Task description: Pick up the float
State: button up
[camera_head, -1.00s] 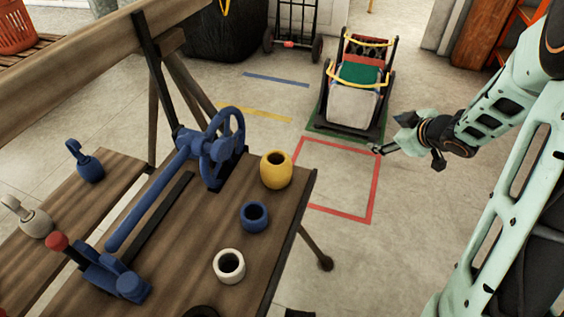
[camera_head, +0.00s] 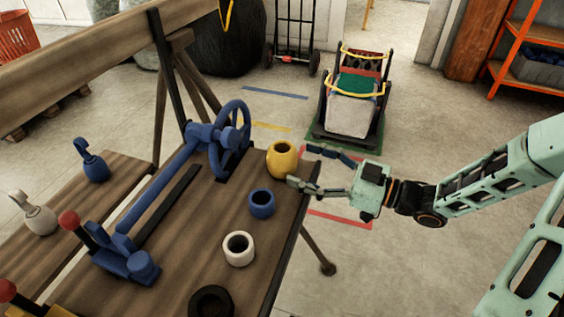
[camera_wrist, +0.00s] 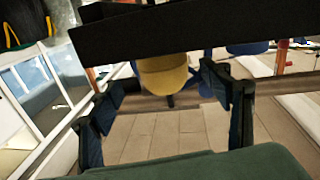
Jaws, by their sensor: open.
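A rounded yellow float (camera_head: 282,162) with a dark opening on top stands near the far right edge of the wooden bench. My gripper (camera_head: 301,167) reaches in from the right, fingers spread, tips close to the yellow float's right side. In the wrist view the yellow float (camera_wrist: 163,80) shows between and beyond the open fingers (camera_wrist: 165,84), its upper part hidden by a dark bar. I cannot tell whether a finger touches it. A blue hollow piece (camera_head: 261,206), a white one (camera_head: 238,252) and a black one (camera_head: 211,301) stand nearer along the bench.
The wooden bench (camera_head: 185,255) carries a blue handwheel tool (camera_head: 228,140) and a blue clamp with a red knob (camera_head: 125,262). A loaded cart (camera_head: 352,110) stands on the floor behind. Open floor lies right of the bench.

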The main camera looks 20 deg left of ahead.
aim_at(296, 165)
jog(key=a, duration=0.1)
jog(key=a+b, duration=0.1)
jog(key=a, duration=0.3)
jog(key=shift+w+f+b, duration=0.25)
jog(key=shift+b, duration=0.05)
jog(key=shift+w+a, duration=0.15)
jog(key=shift+a, duration=0.25)
jog(key=c, duration=1.3)
jog(key=shift+r, duration=0.1)
